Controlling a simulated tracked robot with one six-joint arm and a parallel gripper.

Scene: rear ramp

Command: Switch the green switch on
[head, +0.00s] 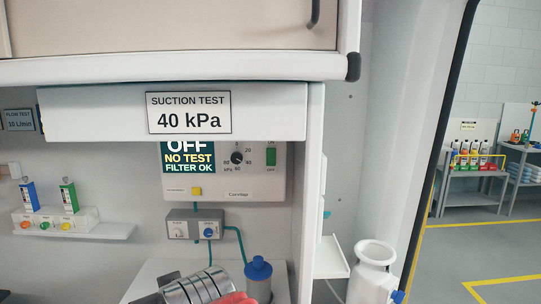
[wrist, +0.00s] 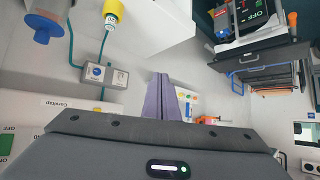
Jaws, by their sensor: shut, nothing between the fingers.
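The green switch (head: 271,156) is on the right side of a white suction unit (head: 225,189) in the head view, with small labels above and below it. I cannot tell its rocker position. The unit's display (head: 188,158) reads "OFF, NO TEST, FILTER OK". In the wrist view, which is upside down, the green switch (wrist: 5,143) is at the left edge, partly cut off. My gripper (wrist: 163,80) shows there as purple-grey fingers, shut and empty, to the right of the suction unit and apart from the switch. I cannot make out the gripper in the head view.
A cabinet ledge with a "SUCTION TEST 40 kPa" sign (head: 188,112) overhangs the unit. A grey box with a blue knob (head: 209,226) hangs below it. A blue-capped jar (head: 258,276) stands below right. A white bottle (head: 372,276) is by the door opening.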

